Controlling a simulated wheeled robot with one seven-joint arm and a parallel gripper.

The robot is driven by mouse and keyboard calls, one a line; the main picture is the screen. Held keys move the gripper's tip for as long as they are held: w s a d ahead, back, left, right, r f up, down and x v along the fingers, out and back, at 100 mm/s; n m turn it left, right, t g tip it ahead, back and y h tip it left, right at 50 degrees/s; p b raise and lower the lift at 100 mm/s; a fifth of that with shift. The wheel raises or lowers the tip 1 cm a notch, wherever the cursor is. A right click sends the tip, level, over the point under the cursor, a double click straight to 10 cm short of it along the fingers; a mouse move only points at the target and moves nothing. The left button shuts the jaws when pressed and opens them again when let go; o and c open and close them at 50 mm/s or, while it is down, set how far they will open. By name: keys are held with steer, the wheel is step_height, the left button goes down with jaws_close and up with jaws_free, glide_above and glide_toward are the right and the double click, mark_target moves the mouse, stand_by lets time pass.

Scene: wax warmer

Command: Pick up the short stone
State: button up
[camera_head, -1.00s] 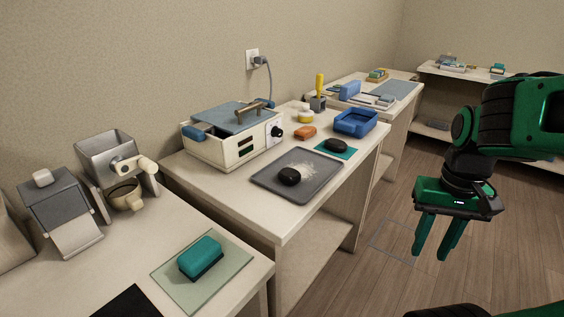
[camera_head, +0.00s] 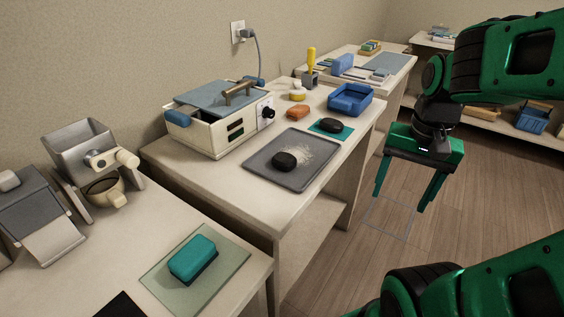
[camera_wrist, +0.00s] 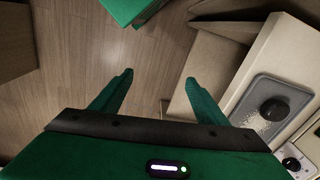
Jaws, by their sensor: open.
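Two dark rounded stones are on the middle table. One black stone (camera_head: 285,161) lies on a grey tray (camera_head: 262,172) beside a patch of white powder. The other dark stone (camera_head: 331,125) lies on a small teal mat (camera_head: 345,135) farther back, and looks a little flatter. I cannot tell for sure which is the short one. My gripper (camera_head: 400,203) is open and empty, pointing down over the floor to the right of the table, apart from both stones. In the wrist view, the tray's black stone (camera_wrist: 273,110) shows at the right, beyond my gripper's fingers (camera_wrist: 159,76).
A teal block (camera_head: 192,258) on a pale mat is on the nearer table. Floor (camera_head: 350,262) beside the tables is clear.

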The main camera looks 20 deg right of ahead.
steer(key=w+a+r+m+t+y, duration=0.1)
steer(key=w+a+m, duration=0.1)
steer(key=w+m, duration=0.3)
steer(key=w+a+r+m, duration=0.2)
steer(key=w+m, duration=0.1)
steer(key=w, duration=0.5)
steer(key=m+t+y, duration=0.1)
steer(key=m+y, duration=0.2)
steer(key=m, duration=0.6)
glide_toward(284, 157)
steer(key=shift+h, duration=0.3)
steer(key=x, duration=0.4)
steer(key=shift+d, duration=0.15)
steer(key=shift+a+x, duration=0.15)
steer(key=shift+x, duration=1.2)
steer(key=shift+a+x, duration=0.2)
steer(key=shift+x, duration=1.15)
steer(key=shift+s+r, duration=0.1)
steer(key=c, duration=1.3)
steer(key=shift+r, duration=0.1)
